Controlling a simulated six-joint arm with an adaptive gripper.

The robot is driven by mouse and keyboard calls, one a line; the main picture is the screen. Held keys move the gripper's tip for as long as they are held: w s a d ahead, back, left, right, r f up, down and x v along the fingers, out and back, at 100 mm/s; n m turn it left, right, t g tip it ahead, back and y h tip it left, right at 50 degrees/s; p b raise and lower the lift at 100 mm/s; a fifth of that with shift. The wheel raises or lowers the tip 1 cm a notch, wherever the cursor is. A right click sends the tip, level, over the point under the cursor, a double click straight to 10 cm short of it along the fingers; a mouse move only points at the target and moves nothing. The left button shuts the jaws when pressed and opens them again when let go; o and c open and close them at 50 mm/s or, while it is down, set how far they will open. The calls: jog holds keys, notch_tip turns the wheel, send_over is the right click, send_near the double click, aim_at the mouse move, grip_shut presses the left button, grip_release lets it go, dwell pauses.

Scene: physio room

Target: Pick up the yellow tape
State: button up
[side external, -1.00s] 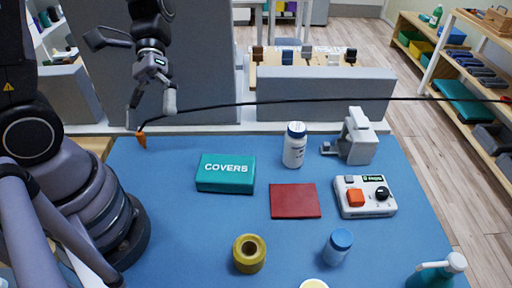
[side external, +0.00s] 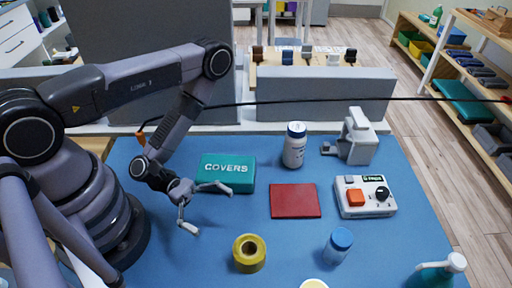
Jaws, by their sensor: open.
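My gripper (side external: 211,210) is open and empty. It is up and to the left of the tape in the picture, with its fingers spread toward the right and front. One finger passes in front of the lower edge of the green COVERS box (side external: 227,170). I cannot tell its exact height above the table.
A red pad (side external: 295,201), a white bottle (side external: 294,146), a grey clamp-like device (side external: 356,138) and a control box with an orange button (side external: 364,196) are on the table (side external: 400,242). A green pump bottle (side external: 437,273) is at the front right.

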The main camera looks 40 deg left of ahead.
aim_at(236, 242)
jog(key=f, duration=0.7)
jog(key=shift+d+f, duration=0.25)
jog(key=shift+d, duration=0.15)
jog(key=shift+w+d, duration=0.25)
jog(key=shift+d, duration=0.85)
jog(key=shift+w+d, duration=0.2)
jog(key=shift+d, duration=0.9)
jog(key=shift+w+d, duration=0.25)
jog(key=shift+d, duration=0.85)
jog(key=shift+c, duration=0.4)
jog(key=c, duration=1.2)
